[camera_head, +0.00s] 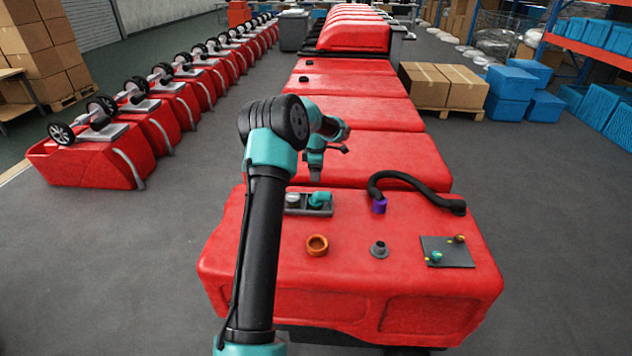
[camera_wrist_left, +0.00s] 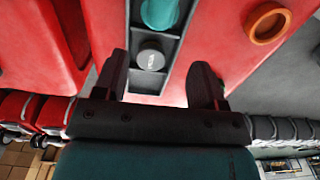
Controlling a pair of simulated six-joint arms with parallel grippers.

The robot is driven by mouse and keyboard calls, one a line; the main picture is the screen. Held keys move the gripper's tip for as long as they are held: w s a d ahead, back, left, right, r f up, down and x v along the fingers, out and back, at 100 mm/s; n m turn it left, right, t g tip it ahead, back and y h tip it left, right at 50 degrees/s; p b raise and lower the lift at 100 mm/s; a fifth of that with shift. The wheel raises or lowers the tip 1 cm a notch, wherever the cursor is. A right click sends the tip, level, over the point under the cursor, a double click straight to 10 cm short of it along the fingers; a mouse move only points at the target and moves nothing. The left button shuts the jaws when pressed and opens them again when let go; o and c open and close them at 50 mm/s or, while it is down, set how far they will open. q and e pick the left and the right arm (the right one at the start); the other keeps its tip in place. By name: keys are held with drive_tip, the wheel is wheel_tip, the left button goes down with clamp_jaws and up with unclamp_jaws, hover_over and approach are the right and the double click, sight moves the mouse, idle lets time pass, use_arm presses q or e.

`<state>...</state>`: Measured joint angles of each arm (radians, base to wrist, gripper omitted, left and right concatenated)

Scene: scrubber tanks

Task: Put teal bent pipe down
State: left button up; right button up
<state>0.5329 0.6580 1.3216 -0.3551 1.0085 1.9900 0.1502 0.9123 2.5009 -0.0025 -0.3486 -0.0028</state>
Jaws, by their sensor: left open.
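The teal bent pipe (camera_head: 320,199) lies in the right part of a small dark grey tray (camera_head: 297,211) on the red tank. In the left wrist view the teal pipe (camera_wrist_left: 160,12) is cut by the top edge, in the tray's far compartment. My left gripper (camera_head: 316,176) is above and behind the tray, apart from the pipe. Its two fingers (camera_wrist_left: 160,82) are spread in the left wrist view with nothing held between them. A grey-white round cap (camera_wrist_left: 150,57) sits in the nearer compartment. My right gripper is not in view.
On the same tank top are an orange ring (camera_head: 317,245), a grey flanged fitting (camera_head: 379,250), a black hose (camera_head: 415,184) with a purple end, and a dark plate (camera_head: 447,252) with small teal and brass parts. Bare red surface lies between them.

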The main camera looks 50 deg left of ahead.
use_arm(q)
drive_tip(key=shift+r, duration=0.4)
